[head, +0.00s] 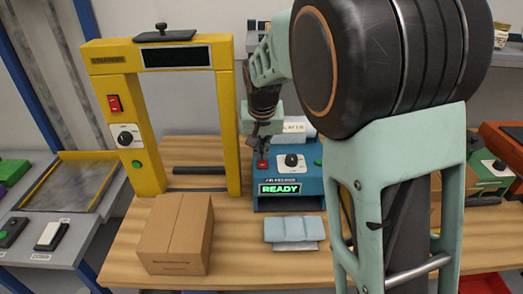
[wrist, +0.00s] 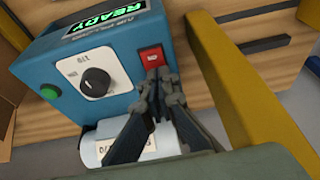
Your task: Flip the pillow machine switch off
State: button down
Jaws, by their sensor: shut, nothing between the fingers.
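The blue pillow machine (head: 290,180) stands on the wooden bench, with a lit green READY display (head: 281,189). Its red rocker switch (head: 262,164) is on the left of its panel in the head view. In the wrist view the red switch (wrist: 152,56) is at the upper middle, beside a black dial (wrist: 96,81) on a white plate. My gripper (head: 261,148) is shut and empty, just above the switch in the head view. In the wrist view my gripper's fingertips (wrist: 157,76) overlap the switch's lower edge. I cannot tell whether they touch it.
A yellow strapping machine (head: 148,172) with its own red switch (head: 114,103) stands close left. A cardboard box (head: 176,234) and pale air pillows (head: 291,230) lie in front. A white roll (wrist: 122,139) is behind the blue machine. My arm hides the bench's right part.

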jog(key=shift+p, duration=0.45)
jog(key=shift+w+d+g+p, duration=0.1)
jog(key=shift+g+p, duration=0.2)
jog(key=shift+p, duration=0.15)
jog(key=shift+w+f, duration=0.1)
jog(key=shift+f, duration=0.3)
jog(key=shift+s, duration=0.95)
